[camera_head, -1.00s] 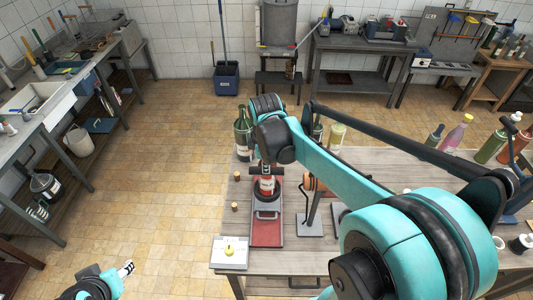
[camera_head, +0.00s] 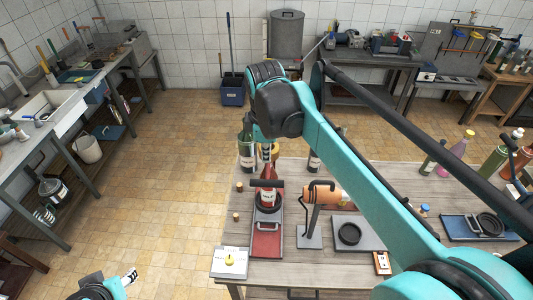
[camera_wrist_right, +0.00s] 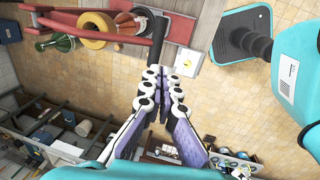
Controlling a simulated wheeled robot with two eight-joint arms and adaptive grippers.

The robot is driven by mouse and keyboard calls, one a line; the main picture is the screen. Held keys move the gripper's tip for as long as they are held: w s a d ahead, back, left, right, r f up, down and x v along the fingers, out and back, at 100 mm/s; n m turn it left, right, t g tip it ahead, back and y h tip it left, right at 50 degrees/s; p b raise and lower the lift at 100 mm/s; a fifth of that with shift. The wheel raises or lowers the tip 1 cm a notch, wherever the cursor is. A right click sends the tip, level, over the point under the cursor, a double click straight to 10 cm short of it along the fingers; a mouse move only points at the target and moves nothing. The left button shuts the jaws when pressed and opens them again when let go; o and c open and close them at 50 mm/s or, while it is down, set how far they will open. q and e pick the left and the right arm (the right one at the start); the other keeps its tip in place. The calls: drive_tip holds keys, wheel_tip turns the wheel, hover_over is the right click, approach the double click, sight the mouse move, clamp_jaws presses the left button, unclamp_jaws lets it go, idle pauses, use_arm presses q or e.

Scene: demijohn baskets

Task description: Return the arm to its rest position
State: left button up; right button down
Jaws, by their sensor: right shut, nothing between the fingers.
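My right arm comes in from the lower right of the head view.
On the table (camera_head: 300,268) are an orange device (camera_head: 323,195), a grey plate with a black ring (camera_head: 350,234), a white box with a yellow button (camera_head: 230,262), two corks and several bottles. The tiled floor (camera_head: 170,200) left of the table is clear.

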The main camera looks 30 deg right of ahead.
drive_tip(key=shift+w, duration=0.25)
drive_tip(key=shift+s, duration=0.2)
drive_tip(key=s+a+f+m+t+b, duration=0.1)
drive_tip(key=s+a+f+m+b, duration=0.1)
drive_tip(key=f+b, duration=0.7)
drive_tip(key=s+a+f+m+t+b, duration=0.2)
drive_tip(key=f+b, duration=0.8)
drive_tip(key=f, duration=0.8)
drive_tip(key=s+a+f+m+t+y+b, duration=0.1)
drive_tip(key=s+a+f+m+b, duration=0.3)
drive_tip(key=f+b, duration=0.6)
wheel_tip(320, 180, down, 3)
drive_tip(key=s+m+t, duration=0.1)
drive_tip(key=s+m, duration=0.1)
drive_tip(key=m, duration=0.1)
drive_tip(key=shift+a+f+m, duration=0.15)
drive_tip(key=shift+a+m, duration=0.05)
drive_tip(key=shift+m, duration=0.1)
drive_tip(key=shift+s, duration=0.1)
